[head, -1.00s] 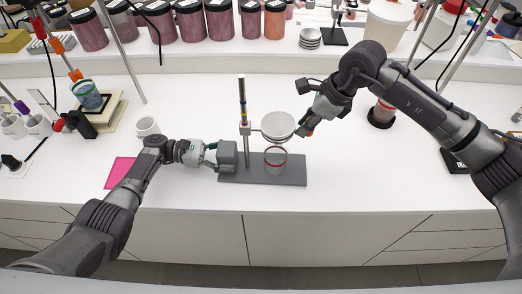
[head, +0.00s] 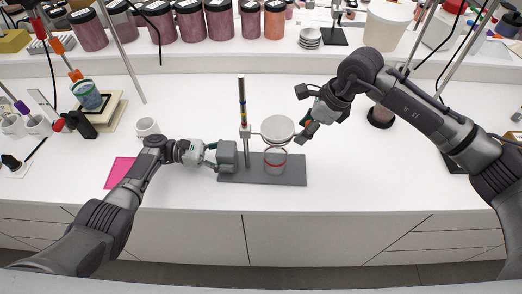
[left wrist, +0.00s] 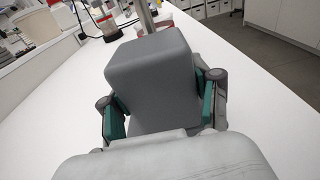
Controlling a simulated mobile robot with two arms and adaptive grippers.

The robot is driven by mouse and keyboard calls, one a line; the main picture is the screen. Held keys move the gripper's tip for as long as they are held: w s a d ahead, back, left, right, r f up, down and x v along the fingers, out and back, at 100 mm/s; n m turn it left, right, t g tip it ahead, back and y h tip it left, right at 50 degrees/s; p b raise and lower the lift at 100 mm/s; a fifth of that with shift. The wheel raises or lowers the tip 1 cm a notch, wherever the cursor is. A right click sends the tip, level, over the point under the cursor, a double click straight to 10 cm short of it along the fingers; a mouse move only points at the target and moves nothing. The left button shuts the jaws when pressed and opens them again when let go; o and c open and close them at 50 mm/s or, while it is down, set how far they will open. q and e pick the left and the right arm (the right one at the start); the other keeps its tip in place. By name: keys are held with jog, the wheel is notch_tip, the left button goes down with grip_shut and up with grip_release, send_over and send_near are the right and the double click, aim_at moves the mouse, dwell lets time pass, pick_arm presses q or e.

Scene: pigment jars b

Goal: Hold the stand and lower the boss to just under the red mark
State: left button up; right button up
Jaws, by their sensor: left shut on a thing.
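The stand has a flat dark grey base (head: 290,172), a grey block (head: 227,153) at its left end and an upright rod (head: 242,98) with coloured bands. The boss (head: 246,131) sits on the rod, and a pale round disc (head: 278,128) reaches out from it to the right. My right gripper (head: 303,113) is open just right of the disc. Small rod markings are hard to read.
A pink sheet (head: 120,172) and white mug (head: 147,127) lie left of the stand. A scale (head: 108,118) with a jar is further left. Large pigment jars (head: 189,22) line the back shelf. The white table in front of the right arm is clear.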

pick_arm(q)
jog(key=shift+s+a+f, duration=0.1)
jog(key=shift+s+f, duration=0.05)
jog(key=shift+f, duration=0.25)
pick_arm(e)
jog(key=shift+d+r, duration=0.2)
jog(key=shift+r, duration=0.35)
jog(key=v, duration=1.1)
jog(key=shift+s, duration=0.2)
jog(key=shift+d, duration=0.1)
pick_arm(q)
jog(key=o, duration=1.6)
jog(key=shift+c, duration=0.2)
jog(key=shift+w+r, duration=0.15)
jog(key=shift+w, duration=0.05)
pick_arm(e)
jog(key=shift+w+f, duration=0.15)
